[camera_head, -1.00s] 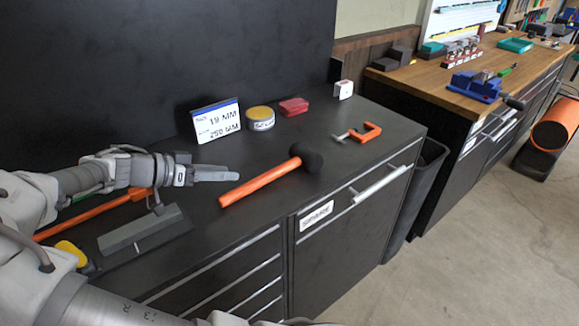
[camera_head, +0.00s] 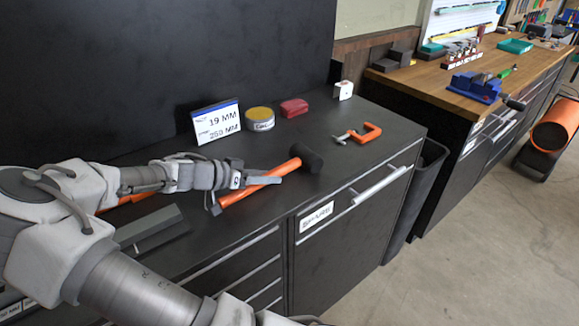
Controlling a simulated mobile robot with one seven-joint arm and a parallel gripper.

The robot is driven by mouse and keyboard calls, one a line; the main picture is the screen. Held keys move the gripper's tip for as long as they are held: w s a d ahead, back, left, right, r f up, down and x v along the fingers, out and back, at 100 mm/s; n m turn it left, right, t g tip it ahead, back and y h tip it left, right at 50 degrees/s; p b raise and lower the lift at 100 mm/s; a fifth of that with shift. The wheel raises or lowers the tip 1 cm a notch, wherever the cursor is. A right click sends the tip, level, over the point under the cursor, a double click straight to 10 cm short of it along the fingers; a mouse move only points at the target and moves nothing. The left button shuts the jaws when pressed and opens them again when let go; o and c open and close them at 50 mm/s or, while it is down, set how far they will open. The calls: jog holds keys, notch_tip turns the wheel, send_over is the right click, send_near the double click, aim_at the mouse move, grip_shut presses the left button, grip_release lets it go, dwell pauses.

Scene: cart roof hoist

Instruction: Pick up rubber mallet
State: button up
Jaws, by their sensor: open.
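The rubber mallet lies on the dark cabinet top, with its black head (camera_head: 306,158) at the right and its orange handle (camera_head: 283,170) running down to the left. My gripper (camera_head: 268,180) is over the handle, its fingers pointing right toward the head. The gripper is open. Its fingers and wrist hide the middle of the handle; the handle's lower end shows below the wrist. I cannot tell whether the fingers touch the handle or stay above it.
Behind the mallet stand a sign reading 19 MM (camera_head: 216,122), a yellow-topped tin (camera_head: 260,118), a red block (camera_head: 293,108) and a white item (camera_head: 343,90). A grey angled bar (camera_head: 150,230) lies at the left front.

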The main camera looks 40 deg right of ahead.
jog(key=shift+c, duration=0.2)
grip_shut()
dwell(1.2)
